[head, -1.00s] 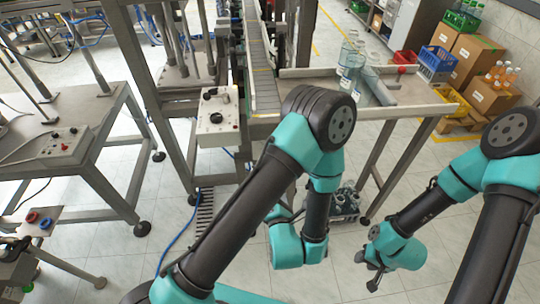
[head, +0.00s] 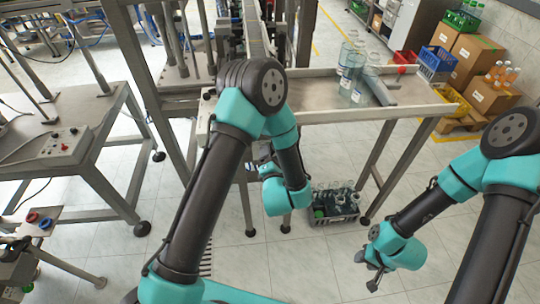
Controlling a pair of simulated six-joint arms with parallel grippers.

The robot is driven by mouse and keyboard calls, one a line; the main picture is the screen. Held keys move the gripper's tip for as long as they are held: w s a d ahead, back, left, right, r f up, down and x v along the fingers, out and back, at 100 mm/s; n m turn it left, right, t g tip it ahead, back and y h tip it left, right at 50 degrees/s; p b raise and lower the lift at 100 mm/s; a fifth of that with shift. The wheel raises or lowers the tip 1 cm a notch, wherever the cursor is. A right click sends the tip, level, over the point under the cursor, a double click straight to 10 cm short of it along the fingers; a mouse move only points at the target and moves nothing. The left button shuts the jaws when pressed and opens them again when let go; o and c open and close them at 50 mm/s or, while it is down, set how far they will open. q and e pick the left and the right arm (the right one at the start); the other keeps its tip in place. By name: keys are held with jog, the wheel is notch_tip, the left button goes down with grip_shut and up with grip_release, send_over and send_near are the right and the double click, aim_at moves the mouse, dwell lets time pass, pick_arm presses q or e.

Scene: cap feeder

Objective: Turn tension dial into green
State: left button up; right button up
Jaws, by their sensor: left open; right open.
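A pale control box (head: 203,122) is fixed at the near end of the conveyor, and most of it is hidden behind my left arm. A dark knob (head: 208,94) shows at its upper left edge. I cannot tell whether this is the tension dial, and no green zone can be made out. My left gripper (head: 262,153) is open, partly hidden by my own arm, to the right of and lower in the picture than the box, apart from the knob. My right gripper (head: 372,277) is open and empty over the floor at the lower right.
A metal table (head: 420,97) at the right carries clear bottles (head: 351,67). A crate of bottles (head: 335,220) stands on the floor below. A metal bench (head: 95,115) with a small panel (head: 62,146) is at the left. The floor between is mostly free.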

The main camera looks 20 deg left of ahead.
pick_arm(q)
jog(key=shift+w+a, duration=0.1)
jog(key=shift+w, duration=0.25)
jog(key=shift+c, duration=0.3)
jog(key=c, duration=0.9)
jog(key=shift+o, duration=0.2)
jog(key=shift+m, duration=0.3)
jog(key=m, duration=2.4)
jog(key=shift+f+m, duration=0.1)
jog(key=shift+m, duration=0.2)
